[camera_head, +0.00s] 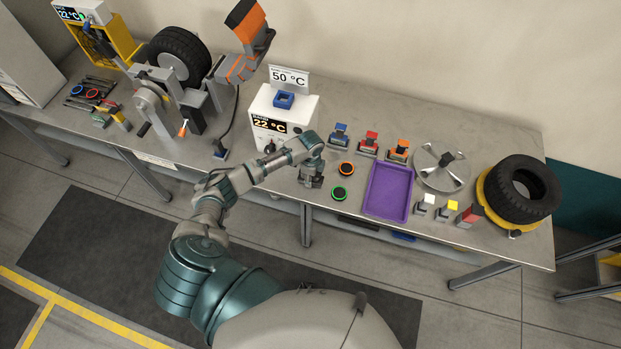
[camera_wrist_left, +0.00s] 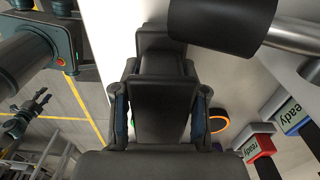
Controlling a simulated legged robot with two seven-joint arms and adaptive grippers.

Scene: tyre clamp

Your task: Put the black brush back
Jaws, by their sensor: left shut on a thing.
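My left gripper (camera_head: 312,178) is over the table, in front of the white box with the 22 °C display and beside the orange-ringed button. In the left wrist view, its fingers (camera_wrist_left: 160,115) are shut on a dark block, which I take to be the black brush (camera_wrist_left: 162,100). In the head view the gripper mostly hides this piece, and I cannot tell whether it touches the table. A dark jointed shape, perhaps my right gripper (camera_wrist_left: 25,115), shows small at the left of the wrist view; its fingers are unclear.
The white box (camera_head: 270,130) stands close behind the gripper. Orange-ringed (camera_head: 347,168) and green-ringed (camera_head: 339,194) buttons are to its right. Farther right are a purple tray (camera_head: 389,192), blue, red and orange stands (camera_head: 368,145), a round metal plate (camera_head: 427,175) and a tyre (camera_head: 524,190).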

